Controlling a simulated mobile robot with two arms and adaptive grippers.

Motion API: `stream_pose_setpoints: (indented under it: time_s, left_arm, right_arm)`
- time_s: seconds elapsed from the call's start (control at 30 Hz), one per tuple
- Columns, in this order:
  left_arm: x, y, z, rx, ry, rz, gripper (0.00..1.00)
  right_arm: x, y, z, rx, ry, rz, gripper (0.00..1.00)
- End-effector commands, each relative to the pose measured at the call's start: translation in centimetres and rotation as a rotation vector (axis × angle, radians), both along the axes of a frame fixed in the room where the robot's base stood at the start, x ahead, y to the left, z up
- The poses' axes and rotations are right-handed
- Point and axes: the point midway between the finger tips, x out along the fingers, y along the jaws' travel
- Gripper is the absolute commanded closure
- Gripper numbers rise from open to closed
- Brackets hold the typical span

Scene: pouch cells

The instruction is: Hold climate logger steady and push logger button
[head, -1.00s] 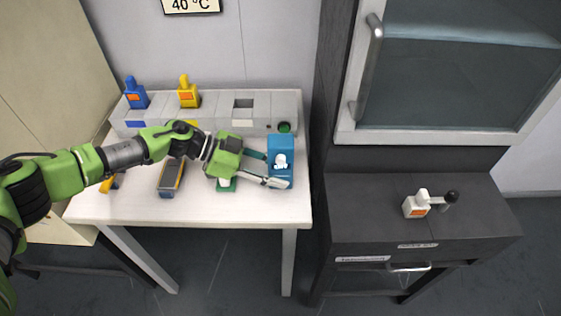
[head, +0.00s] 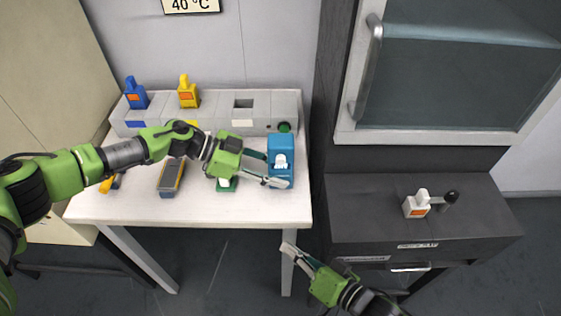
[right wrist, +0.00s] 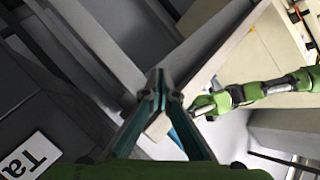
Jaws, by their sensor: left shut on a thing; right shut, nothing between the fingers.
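The climate logger, a blue box (head: 281,147) with a white button (head: 281,161) on its face, stands on the white table near the right edge. My left gripper (head: 265,168) reaches it from the left and is shut on its sides. The logger looks upright. My right gripper (head: 288,249) is shut and empty, in front of the table's front right leg and below the tabletop, apart from the logger. In the right wrist view its fingertips (right wrist: 158,85) meet, with part of the blue logger (right wrist: 180,138) partly hidden behind them.
A grey rack (head: 215,113) along the table's back holds a blue pouch cell (head: 136,97) and a yellow one (head: 188,95). A grey-and-yellow device (head: 171,178) lies on the table. A dark cabinet (head: 360,215) stands to the right with a white-and-orange item (head: 416,206) on top.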

Motion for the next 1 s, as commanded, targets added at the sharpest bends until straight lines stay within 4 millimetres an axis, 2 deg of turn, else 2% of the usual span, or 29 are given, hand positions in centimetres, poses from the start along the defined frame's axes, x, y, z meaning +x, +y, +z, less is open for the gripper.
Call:
stream_pose_setpoints:
  time_s: [0.03,0.2,0.3,0.4,0.53,0.67,1.0]
  left_arm:
    - [0.0,0.0,-0.1,0.001,0.0,0.0,0.78]
    - [0.0,0.0,-0.1,0.001,0.0,0.0,0.78]
    - [0.0,0.0,-0.1,0.001,0.0,0.0,0.78]
    - [0.0,0.0,-0.1,0.001,0.001,0.0,0.78]
    - [0.0,0.0,-0.1,0.001,0.001,0.0,0.78]
    - [0.0,0.0,-0.1,0.001,0.001,0.0,0.78]
    - [0.0,0.0,-0.1,0.001,0.0,-0.001,0.78]
  right_arm:
    - [0.1,0.7,2.5,0.067,-0.028,-0.005,1.0]
    - [0.2,1.9,10.3,0.273,-0.124,-0.014,1.0]
    - [-0.1,2.1,14.1,0.369,-0.169,-0.015,1.0]
    - [-0.4,2.0,16.8,0.437,-0.204,-0.011,1.0]
    - [-0.6,1.9,18.8,0.488,-0.23,-0.007,1.0]
    - [-0.3,1.9,19.5,0.503,-0.239,-0.006,1.0]
    - [4.0,1.9,19.4,0.5,-0.241,-0.006,1.0]
